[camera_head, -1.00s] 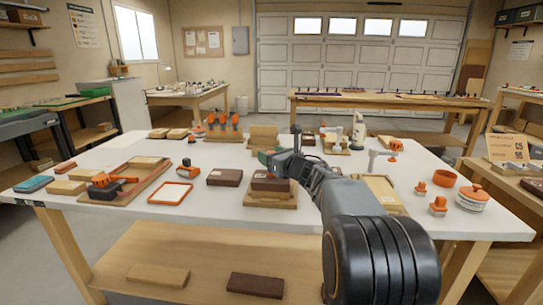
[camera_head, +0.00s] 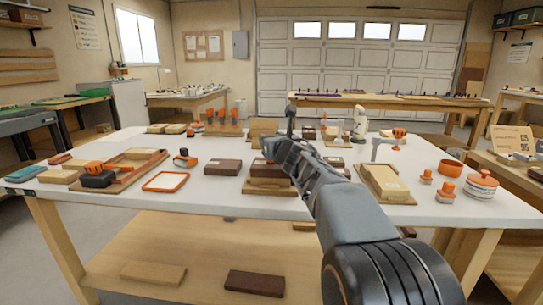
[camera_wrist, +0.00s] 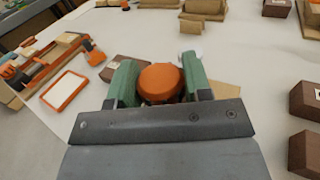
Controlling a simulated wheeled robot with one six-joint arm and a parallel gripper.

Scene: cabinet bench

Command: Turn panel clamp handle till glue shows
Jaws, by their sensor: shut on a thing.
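My gripper (camera_wrist: 160,84) has green fingers, and in the wrist view they are closed on both sides of a round orange knob (camera_wrist: 160,78). What lies under the knob is mostly hidden, and I cannot tell for certain that it is the panel clamp's handle. In the head view my arm covers most of the gripper, which is near a dark brown block stack (camera_head: 267,172) on a light wood board. A grey clamp-like tool with an orange top (camera_head: 398,133) stands to the right, apart from the gripper. No glue can be made out.
A wooden tray (camera_head: 140,172), an orange frame (camera_head: 165,182) and a brown block (camera_head: 222,167) lie to the left. Orange-topped pieces (camera_head: 446,191) and a lidded jar (camera_head: 481,186) stand at the right. Orange-handled clamps (camera_head: 223,119) stand at the back. The table's front edge is close.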

